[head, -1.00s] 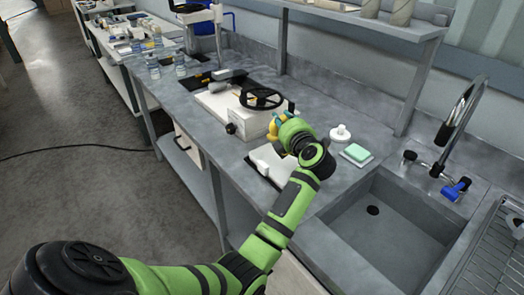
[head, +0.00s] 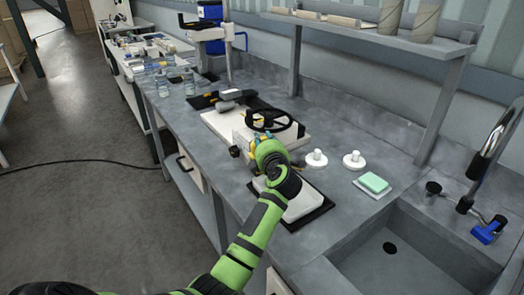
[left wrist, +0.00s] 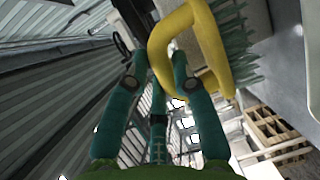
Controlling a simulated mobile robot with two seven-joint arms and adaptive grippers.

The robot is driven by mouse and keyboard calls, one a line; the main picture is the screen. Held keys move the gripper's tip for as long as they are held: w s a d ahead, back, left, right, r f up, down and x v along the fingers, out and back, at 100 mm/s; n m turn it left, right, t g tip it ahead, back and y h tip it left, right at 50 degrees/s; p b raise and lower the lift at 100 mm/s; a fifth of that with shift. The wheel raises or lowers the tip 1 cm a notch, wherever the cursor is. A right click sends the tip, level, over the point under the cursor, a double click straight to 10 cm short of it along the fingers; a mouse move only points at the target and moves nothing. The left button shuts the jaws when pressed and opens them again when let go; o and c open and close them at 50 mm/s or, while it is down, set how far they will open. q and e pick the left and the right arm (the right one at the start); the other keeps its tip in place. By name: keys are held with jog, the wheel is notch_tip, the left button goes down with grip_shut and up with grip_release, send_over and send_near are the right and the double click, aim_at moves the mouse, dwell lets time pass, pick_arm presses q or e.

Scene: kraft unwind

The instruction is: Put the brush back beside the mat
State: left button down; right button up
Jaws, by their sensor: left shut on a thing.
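My left gripper (left wrist: 162,72) is shut on the brush (left wrist: 190,42), which has a bent yellow handle and teal-green bristles. In the left wrist view the teal fingers close on the yellow handle, and the bristles point to the right. In the head view my left gripper (head: 253,139) is over the worktop, in front of the white device; only a little yellow of the brush shows there. Another dark mat (head: 203,101) lies farther back, by a grey tool. My right gripper is out of view.
The white device with a black handwheel (head: 273,121) stands beside my gripper. Two white knobbed pieces (head: 316,159) and a green sponge on a white tray (head: 374,183) sit to the right. The sink (head: 410,245) is at the right front. Bottles (head: 163,85) stand farther left.

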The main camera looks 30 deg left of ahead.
pick_arm(q)
jog(key=shift+a+f, duration=0.3)
jog(key=shift+f, duration=0.35)
notch_tip(320, 180, down, 2)
jog(key=shift+f, duration=0.6)
jog(key=c, duration=1)
grip_release()
jog(key=shift+f, duration=0.1)
jog(key=shift+c, duration=0.2)
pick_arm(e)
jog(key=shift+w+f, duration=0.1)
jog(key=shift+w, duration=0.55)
pick_arm(q)
jog(key=shift+r, duration=0.2)
jog(key=v, duration=1.2)
jog(key=shift+d+b, duration=0.1)
jog(key=shift+b, duration=0.25)
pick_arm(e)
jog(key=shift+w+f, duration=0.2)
